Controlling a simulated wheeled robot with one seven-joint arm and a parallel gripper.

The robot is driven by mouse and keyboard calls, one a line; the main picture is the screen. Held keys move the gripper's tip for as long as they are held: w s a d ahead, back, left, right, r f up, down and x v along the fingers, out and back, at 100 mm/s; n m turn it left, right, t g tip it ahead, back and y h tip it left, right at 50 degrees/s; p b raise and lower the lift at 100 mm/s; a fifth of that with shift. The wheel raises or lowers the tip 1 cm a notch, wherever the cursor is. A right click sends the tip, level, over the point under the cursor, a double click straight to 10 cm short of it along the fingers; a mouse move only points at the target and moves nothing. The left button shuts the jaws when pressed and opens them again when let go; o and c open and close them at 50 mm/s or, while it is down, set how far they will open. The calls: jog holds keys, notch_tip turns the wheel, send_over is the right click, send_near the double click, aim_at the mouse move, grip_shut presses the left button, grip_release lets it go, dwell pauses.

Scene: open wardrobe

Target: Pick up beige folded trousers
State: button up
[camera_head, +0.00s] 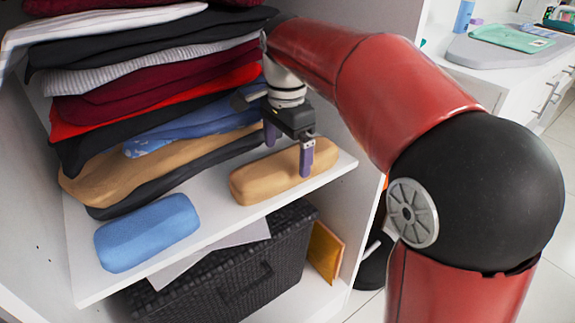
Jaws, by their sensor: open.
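A beige, smooth, rounded folded bundle (262,179), which looks like the beige folded trousers, lies on the white shelf at its right part. My gripper (288,154) is over this bundle, pointing down, with its two purple-tipped fingers apart. The nearer finger overlaps the bundle's right half in the picture; the other shows at its far side. I cannot tell whether either finger touches it. Another beige folded garment (125,172) lies low in the clothes stack at left, with dark cloth under it.
A blue folded bundle (147,232) lies on the shelf (222,222) at front left. The tall clothes stack (150,80) stands behind. A black woven basket (235,280) and an orange item (325,250) are below. A white wardrobe panel (350,120) stands at right.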

aim_at(287, 158)
notch_tip(287, 158, down, 5)
jog(key=shift+r, duration=0.1)
jog(key=c, duration=1.2)
